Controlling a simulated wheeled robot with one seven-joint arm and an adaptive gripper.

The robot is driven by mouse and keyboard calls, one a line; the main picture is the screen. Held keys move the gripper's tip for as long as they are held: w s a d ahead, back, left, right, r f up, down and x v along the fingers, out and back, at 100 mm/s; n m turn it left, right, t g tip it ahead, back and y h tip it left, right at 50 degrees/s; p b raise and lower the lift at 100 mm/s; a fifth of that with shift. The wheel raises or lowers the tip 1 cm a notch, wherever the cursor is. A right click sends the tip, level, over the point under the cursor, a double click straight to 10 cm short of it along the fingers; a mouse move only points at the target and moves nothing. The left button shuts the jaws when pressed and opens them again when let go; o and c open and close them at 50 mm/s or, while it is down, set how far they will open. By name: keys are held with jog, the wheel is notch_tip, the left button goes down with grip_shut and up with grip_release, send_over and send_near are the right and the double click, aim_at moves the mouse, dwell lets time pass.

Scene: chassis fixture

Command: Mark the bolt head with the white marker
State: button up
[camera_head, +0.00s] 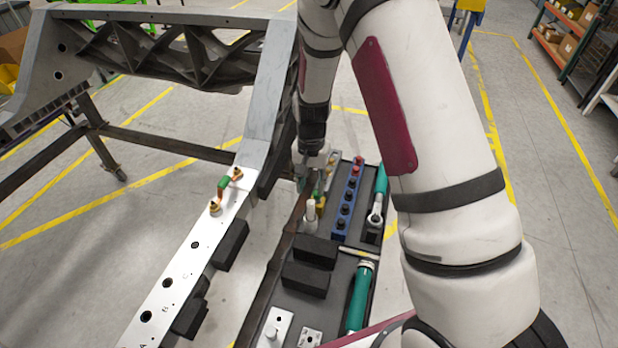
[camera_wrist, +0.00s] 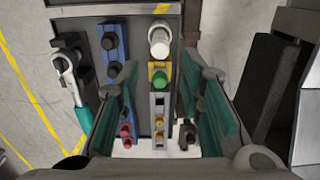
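A white upright cylinder, which looks like the white marker (camera_head: 310,216), stands in the tool tray. In the wrist view the white marker (camera_wrist: 159,40) is at the top middle, just beyond the fingertips. A green-topped piece in a yellow holder (camera_wrist: 159,79) stands beside it, between my fingers. My gripper (camera_head: 313,178) is low over the tray, open, with teal pads; in the wrist view the gripper (camera_wrist: 160,64) shows nothing held. Two brassy bolt heads, a near one (camera_head: 215,207) and a far one (camera_head: 237,173), sit on the pale chassis rail with a green-banded link between them.
The tray (camera_head: 338,307) also holds a blue socket rail (camera_head: 347,200), a ratchet (camera_head: 376,212), a teal-handled tool (camera_head: 358,297) and black blocks (camera_head: 305,279). The chassis rail (camera_head: 182,262) runs along the tray's left, with a narrow gap. More fittings stand close around my fingers.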

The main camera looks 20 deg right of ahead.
aim_at(311, 202)
notch_tip(311, 202, down, 9)
jog(key=b, duration=0.5)
jog(key=shift+f, duration=0.15)
grip_shut()
jog(key=shift+r+p, duration=2.2)
jog(key=shift+r, duration=1.6)
